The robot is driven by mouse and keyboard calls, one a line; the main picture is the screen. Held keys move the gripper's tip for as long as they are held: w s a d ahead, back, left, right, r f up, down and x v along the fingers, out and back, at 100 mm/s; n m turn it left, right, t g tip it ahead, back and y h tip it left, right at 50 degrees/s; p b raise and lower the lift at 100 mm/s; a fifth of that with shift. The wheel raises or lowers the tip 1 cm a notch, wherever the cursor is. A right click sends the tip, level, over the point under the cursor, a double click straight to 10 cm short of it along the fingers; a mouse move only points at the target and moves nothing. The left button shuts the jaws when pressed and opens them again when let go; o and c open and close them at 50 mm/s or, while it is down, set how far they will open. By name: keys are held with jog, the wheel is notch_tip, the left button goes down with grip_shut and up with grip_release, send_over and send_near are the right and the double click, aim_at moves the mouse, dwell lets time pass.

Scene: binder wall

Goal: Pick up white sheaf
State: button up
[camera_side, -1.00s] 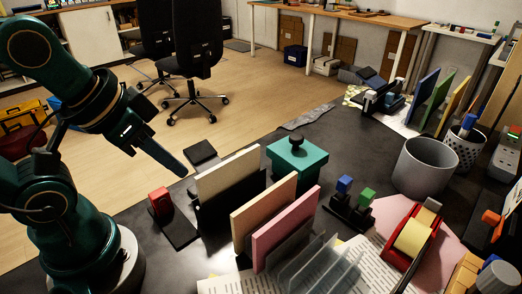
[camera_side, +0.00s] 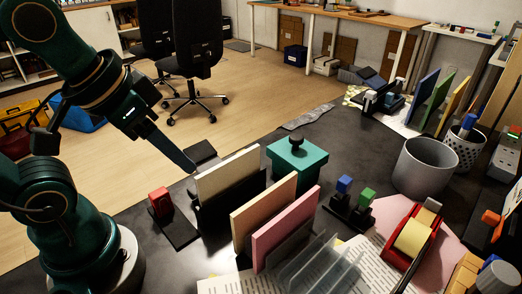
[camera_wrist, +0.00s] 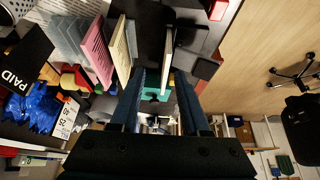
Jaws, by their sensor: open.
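The white sheaf (camera_side: 228,174) stands upright in a black holder on the dark desk, left of a cream sheaf (camera_side: 263,211) and a pink sheaf (camera_side: 286,228). In the wrist view the white sheaf (camera_wrist: 168,48) shows nearly edge-on, just beyond the fingertips and between their lines. My gripper (camera_side: 191,167) is at the sheaf's upper left corner in the side view, where only one finger shows clearly. In the wrist view my gripper (camera_wrist: 161,76) is open, with nothing visibly held. I cannot tell whether a finger touches the sheaf.
A red-topped stamp (camera_side: 159,201) stands left of the white sheaf. A teal box with a knob (camera_side: 297,162) stands behind it to the right. Clear dividers (camera_side: 320,265), a tape dispenser (camera_side: 412,238) and a grey bin (camera_side: 426,166) fill the right side.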

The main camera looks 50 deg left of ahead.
jog(key=w+r+g, duration=0.1)
jog(key=w+g, duration=0.2)
jog(key=w, duration=0.3)
jog(key=g, duration=0.2)
send_over(229, 160)
notch_tip(229, 160, down, 4)
jog(key=shift+w+f, duration=0.1)
jog(key=shift+f, duration=2.9)
jog(key=shift+f, duration=0.2)
grip_shut()
